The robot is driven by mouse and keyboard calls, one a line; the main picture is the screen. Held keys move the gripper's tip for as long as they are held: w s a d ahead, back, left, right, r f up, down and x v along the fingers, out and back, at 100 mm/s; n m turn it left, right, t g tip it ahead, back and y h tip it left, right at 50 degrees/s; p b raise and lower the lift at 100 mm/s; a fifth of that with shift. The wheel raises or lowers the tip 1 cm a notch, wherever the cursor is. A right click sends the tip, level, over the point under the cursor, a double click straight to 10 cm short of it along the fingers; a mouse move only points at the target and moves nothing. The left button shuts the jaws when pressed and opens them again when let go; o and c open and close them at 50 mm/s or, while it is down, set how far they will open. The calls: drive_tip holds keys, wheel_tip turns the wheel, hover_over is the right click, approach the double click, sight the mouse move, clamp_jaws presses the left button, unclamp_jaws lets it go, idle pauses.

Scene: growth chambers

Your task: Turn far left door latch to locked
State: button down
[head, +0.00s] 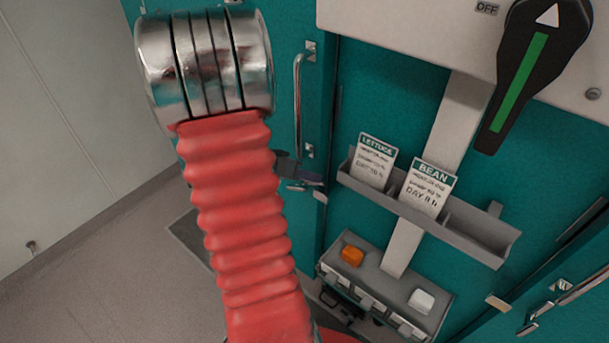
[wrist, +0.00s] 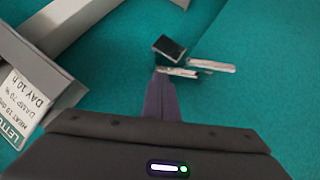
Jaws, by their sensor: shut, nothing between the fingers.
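The far left door (head: 270,35) is teal, with a tall chrome handle (head: 298,105). Below the handle is a small silver latch (head: 305,187), partly hidden by my arm and gripper. In the wrist view the latch (wrist: 210,65) shows as thin silver pieces beside a small black block (wrist: 169,47) on the teal surface. My gripper (wrist: 160,82) is shut and empty, its fingertips right at the near silver piece. I cannot tell whether they touch it. In the head view my gripper (head: 287,166) is a small dark shape by the latch, mostly hidden behind my red arm.
A grey card rack (head: 470,238) holds LETTUCE (head: 374,160) and BEAN (head: 428,187) cards. Open floor lies at left.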

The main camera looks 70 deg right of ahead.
drive_tip(key=shift+s, duration=0.1)
drive_tip(key=shift+s+a+f, duration=0.3)
drive_tip(key=shift+s+f, duration=0.4)
drive_tip(key=s+v, duration=0.1)
drive_tip(key=v, duration=0.8)
drive_tip(key=shift+a+r, duration=0.55)
drive_tip(key=shift+a, duration=0.05)
